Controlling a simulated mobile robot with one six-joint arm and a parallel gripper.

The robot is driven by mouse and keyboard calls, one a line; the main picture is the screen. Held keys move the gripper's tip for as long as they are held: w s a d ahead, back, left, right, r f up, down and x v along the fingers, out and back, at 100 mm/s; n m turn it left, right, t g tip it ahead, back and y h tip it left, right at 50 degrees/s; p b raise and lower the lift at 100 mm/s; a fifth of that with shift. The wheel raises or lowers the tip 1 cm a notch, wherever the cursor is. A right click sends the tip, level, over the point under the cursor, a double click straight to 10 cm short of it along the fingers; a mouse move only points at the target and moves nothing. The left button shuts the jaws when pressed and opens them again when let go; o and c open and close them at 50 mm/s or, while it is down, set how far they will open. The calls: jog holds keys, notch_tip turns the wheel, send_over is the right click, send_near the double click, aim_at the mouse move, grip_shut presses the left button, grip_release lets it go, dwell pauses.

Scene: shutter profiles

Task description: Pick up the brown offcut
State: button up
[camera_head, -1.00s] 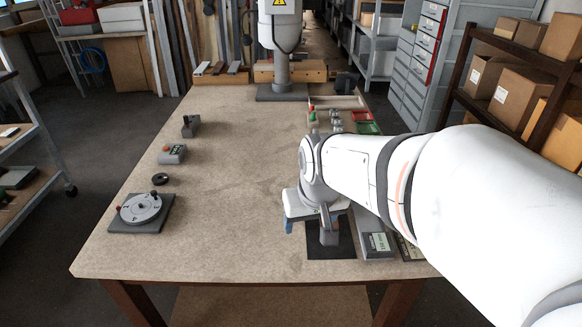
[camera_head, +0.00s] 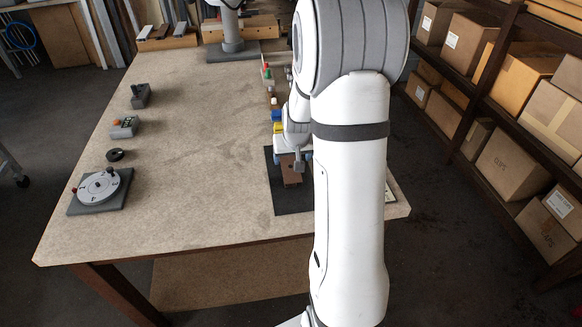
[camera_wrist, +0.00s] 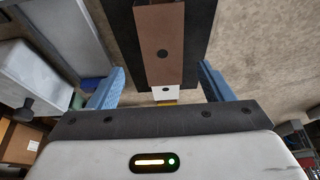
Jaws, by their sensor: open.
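The brown offcut (camera_head: 291,172) is a short brown bar with a dark round hole. It lies on the black mat (camera_head: 291,200) near the front right of the table. In the wrist view the offcut (camera_wrist: 172,45) stretches away from me between the blue fingers. My gripper (camera_head: 293,158) is open just over the far end of the offcut, with one finger on each side. In the wrist view my gripper (camera_wrist: 160,75) shows gaps between both fingers and the bar. I cannot tell how far the fingertips are above the mat. My arm hides part of the mat's right side.
A blue piece (camera_head: 277,115) and a yellow piece (camera_head: 278,127) stand behind the mat. A grey dial (camera_head: 99,187), a black ring (camera_head: 115,155) and small devices (camera_head: 124,127) line the table's left side. The table's middle is clear. Shelves with boxes (camera_head: 512,150) stand to the right.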

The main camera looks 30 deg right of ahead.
aim_at(290, 168)
jog(key=shift+a+p+x, duration=0.1)
jog(key=shift+p+x, duration=0.15)
jog(key=shift+x, duration=0.9)
jog(key=shift+a+p+x, duration=0.15)
jog(key=shift+p+x, duration=0.1)
jog(key=shift+x, duration=0.9)
jog(key=shift+s+f, duration=0.1)
jog(key=c, duration=1.2)
jog(key=shift+o, duration=0.2)
